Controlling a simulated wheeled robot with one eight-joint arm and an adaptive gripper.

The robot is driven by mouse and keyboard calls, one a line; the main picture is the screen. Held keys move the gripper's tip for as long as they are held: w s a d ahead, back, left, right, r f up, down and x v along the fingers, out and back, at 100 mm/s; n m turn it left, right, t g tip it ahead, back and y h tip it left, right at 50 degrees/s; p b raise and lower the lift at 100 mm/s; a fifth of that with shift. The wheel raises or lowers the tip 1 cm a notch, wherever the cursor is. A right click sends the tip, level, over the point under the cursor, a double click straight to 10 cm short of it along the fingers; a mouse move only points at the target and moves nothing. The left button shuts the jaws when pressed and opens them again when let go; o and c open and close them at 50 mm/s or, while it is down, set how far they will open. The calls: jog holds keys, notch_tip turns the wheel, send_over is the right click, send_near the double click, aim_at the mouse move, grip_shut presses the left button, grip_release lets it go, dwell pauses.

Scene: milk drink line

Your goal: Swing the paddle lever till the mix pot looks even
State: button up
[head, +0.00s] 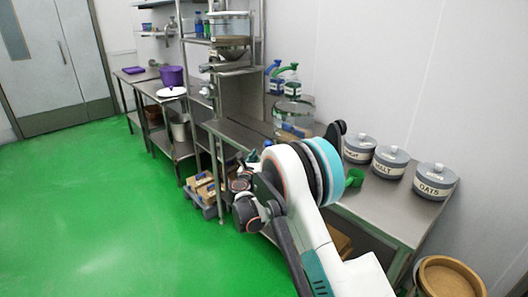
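A clear round vessel with a metal rim (294,108) stands on the steel bench near the back wall, just behind my arm. It may be the mix pot; its contents are too small to judge. I cannot make out a paddle lever. My arm crosses the middle of the head view and covers part of the bench. I cannot pick out my gripper or its fingertips. A dark rounded piece shows past the teal joint, but I cannot tell what it is.
Lidded grey canisters marked MALT (389,163) and OATS (434,181) stand at the right of the bench. The green floor (90,220) at left is clear.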

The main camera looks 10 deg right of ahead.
jog(key=shift+v, duration=1.45)
jog(key=s+d+r+m+g, duration=0.3)
jog(key=s+d+r+m, duration=0.55)
jog(key=s, duration=0.25)
jog(key=s+d+r+m+g, duration=0.3)
jog(key=s+d+r+m, duration=0.4)
jog(key=s+m, duration=0.35)
jog(key=s+a+f+m+g+y, duration=0.1)
jog(key=s+m, duration=0.6)
jog(key=s, duration=0.9)
jog(key=s+a+f+m+g+y, duration=0.1)
jog(key=s+f+m+y, duration=0.3)
jog(key=s, duration=1.2)
jog(key=m+g+y, duration=0.1)
jog(key=m, duration=0.3)
jog(key=shift+s+a+f+g, duration=0.2)
jog(key=shift+g, duration=0.2)
